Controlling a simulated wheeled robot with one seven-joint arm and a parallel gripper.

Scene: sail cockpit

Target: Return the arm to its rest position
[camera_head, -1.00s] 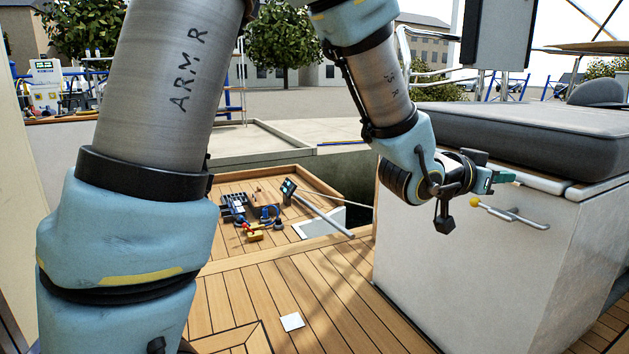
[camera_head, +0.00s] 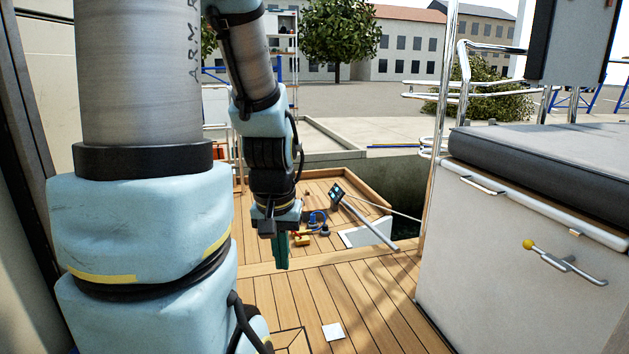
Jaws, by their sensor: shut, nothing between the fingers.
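My arm stands upright on the left of the head view and bends over at the top. Its forearm hangs down, and my gripper (camera_head: 281,262) points downward above the wooden deck (camera_head: 310,288). The green fingers are together with nothing held. The gripper is well left of the white locker (camera_head: 490,265) and apart from it.
The locker carries a grey cushion (camera_head: 560,160) and a metal handle with a yellow knob (camera_head: 528,244). Beyond the gripper are small coloured items (camera_head: 305,240), a tilted device on a bar (camera_head: 337,195) and a white panel (camera_head: 367,233). A white square (camera_head: 333,331) lies on open deck.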

